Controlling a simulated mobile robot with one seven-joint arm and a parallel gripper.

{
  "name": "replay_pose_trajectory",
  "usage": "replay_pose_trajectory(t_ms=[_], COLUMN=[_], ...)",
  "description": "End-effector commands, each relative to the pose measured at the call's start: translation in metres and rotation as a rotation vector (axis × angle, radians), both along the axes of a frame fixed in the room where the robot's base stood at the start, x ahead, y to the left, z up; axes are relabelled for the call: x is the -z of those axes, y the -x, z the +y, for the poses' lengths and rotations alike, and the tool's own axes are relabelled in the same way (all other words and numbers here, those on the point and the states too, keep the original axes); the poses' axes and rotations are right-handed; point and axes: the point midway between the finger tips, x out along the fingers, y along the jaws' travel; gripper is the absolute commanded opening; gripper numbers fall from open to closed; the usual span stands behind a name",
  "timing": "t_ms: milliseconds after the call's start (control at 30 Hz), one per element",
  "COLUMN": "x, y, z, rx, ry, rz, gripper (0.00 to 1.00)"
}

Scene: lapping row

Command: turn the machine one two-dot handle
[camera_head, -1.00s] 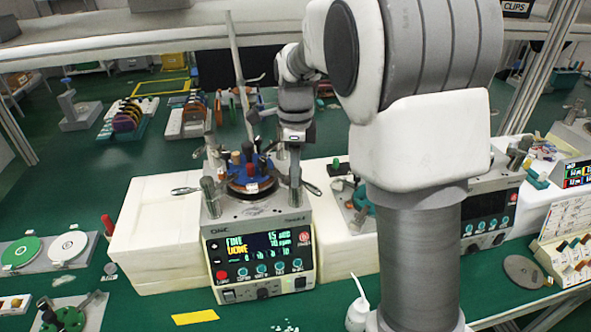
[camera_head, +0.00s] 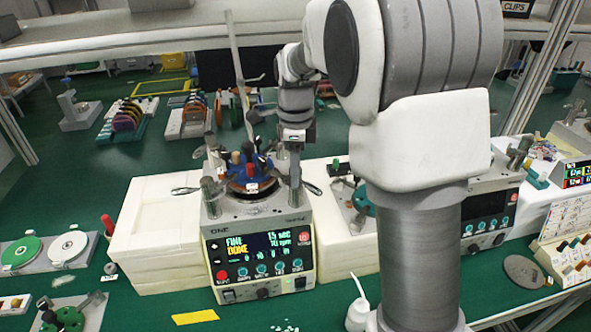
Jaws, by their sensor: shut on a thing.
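Machine one (camera_head: 262,253) stands in the middle, a pale box with a lit display reading "FINE" and "DONE". A dark round plate with a blue holder (camera_head: 243,171) and several coloured pegs sits on its top. A grey lever handle (camera_head: 186,190) sticks out at the left, and another handle (camera_head: 312,187) at the right. My gripper (camera_head: 292,152) is at the right side of the machine top, beside the upright post, pointing down. It is shut on a handle there; its fingertips are small and partly hidden. The dots on the handles are too small to tell.
White blocks (camera_head: 152,235) flank the machine on the left. A second machine (camera_head: 487,215) stands at the right, partly behind my arm. A shelf edge runs across above.

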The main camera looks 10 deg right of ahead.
Motion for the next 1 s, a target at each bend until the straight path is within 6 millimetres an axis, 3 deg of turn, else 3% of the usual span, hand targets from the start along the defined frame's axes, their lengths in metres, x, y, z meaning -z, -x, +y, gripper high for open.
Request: replay_pose_trajectory(t_ms=[633, 1000], x=[-0.0012, -0.0020], y=[-0.0002, -0.0002], z=[-0.0008, -0.0009], rx=[-0.019, -0.225], ry=[0.001, 0.001], rz=[-0.001, -0.001], gripper=[0.00, 0.00])
